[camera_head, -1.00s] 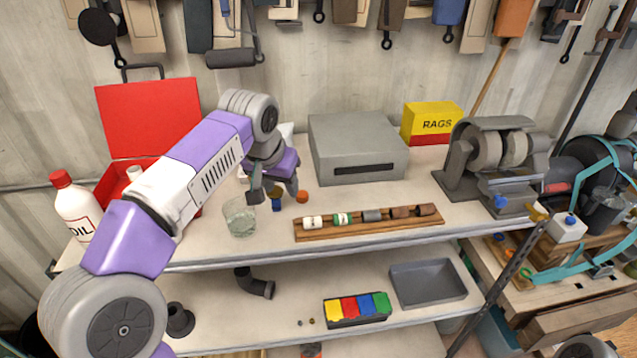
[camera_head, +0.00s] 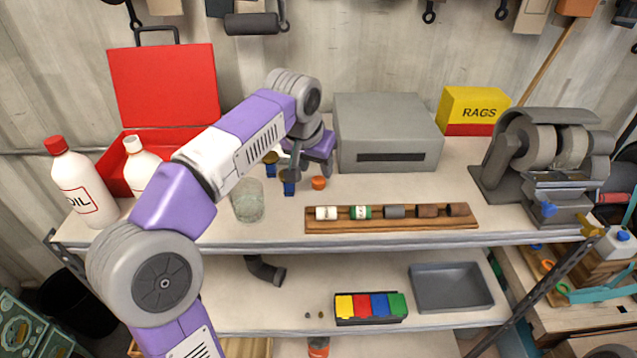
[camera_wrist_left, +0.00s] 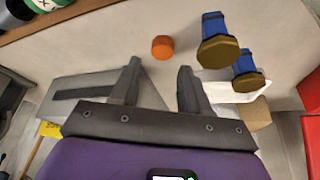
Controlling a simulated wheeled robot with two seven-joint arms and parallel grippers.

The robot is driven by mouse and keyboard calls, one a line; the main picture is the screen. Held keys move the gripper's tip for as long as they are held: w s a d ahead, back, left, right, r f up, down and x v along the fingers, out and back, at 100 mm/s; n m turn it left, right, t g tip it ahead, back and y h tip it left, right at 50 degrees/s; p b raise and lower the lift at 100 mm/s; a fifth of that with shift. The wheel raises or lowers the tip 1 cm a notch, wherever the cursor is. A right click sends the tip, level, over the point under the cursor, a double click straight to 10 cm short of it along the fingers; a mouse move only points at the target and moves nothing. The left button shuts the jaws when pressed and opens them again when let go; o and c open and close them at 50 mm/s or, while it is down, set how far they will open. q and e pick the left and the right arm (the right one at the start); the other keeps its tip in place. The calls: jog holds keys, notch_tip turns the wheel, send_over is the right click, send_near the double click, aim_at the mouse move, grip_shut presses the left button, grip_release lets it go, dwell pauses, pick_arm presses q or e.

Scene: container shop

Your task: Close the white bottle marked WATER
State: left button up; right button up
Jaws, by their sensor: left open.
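No WATER marking is readable. Another white red-capped bottle (camera_head: 80,187) is marked OIL. An orange round cap-like piece (camera_head: 319,183) lies on the bench; it also shows in the left wrist view (camera_wrist_left: 162,46), just beyond the fingertips. My left gripper (camera_head: 293,166) is over the bench near this piece, apart from it. In the left wrist view the left gripper (camera_wrist_left: 158,67) is open and empty. My right gripper is not in view.
Two blue pieces with brass tops (camera_head: 288,184) and a glass (camera_head: 248,201) stand near the gripper. A grey box (camera_head: 388,128) is behind; a wooden rack (camera_head: 390,225) lies in front. A red toolbox (camera_head: 165,87) is left, a grinder (camera_head: 545,150) right. A white object (camera_wrist_left: 235,92) is partly hidden.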

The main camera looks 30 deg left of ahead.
aim_at(319, 179)
pick_arm(q)
jog(key=b+x, duration=0.1)
jog(key=x, duration=0.3)
jog(key=shift+a+f, duration=0.2)
jog(key=shift+f, duration=0.05)
jog(key=shift+w+f+b, duration=0.2)
jog(key=shift+f+b, duration=0.1)
jog(key=shift+f, duration=0.05)
jog(key=shift+c, duration=0.4)
jog(key=c, duration=0.7)
